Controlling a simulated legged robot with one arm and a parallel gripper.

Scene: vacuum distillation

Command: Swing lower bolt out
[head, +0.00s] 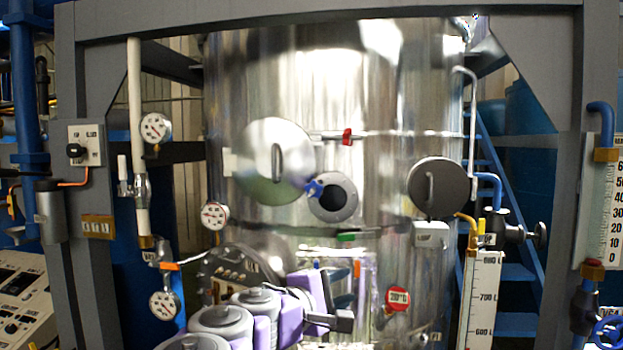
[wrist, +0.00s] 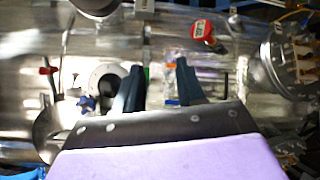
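A blue star-shaped knob (head: 314,189) sits at the left rim of a small round port (head: 345,212) on the steel vessel (head: 390,90). It is probably a swing bolt; I cannot tell whether it is the lower one. In the wrist view, which is turned sideways, the knob (wrist: 87,103) and the port (wrist: 103,72) lie left of my gripper (wrist: 158,68). The two dark fingers are apart with nothing seen between them but background. In the head view my gripper (head: 342,320) is below the port, clear of the knob. The port is partly hidden by a finger in the wrist view.
A round door (head: 265,150) with a handle stands left of the port, and a dark round cover (head: 437,187) is right. A red handle (head: 347,136) and a green one (head: 347,238) lie above and below. Gauges (head: 215,215) and a bolted hatch (head: 225,268) are at left.

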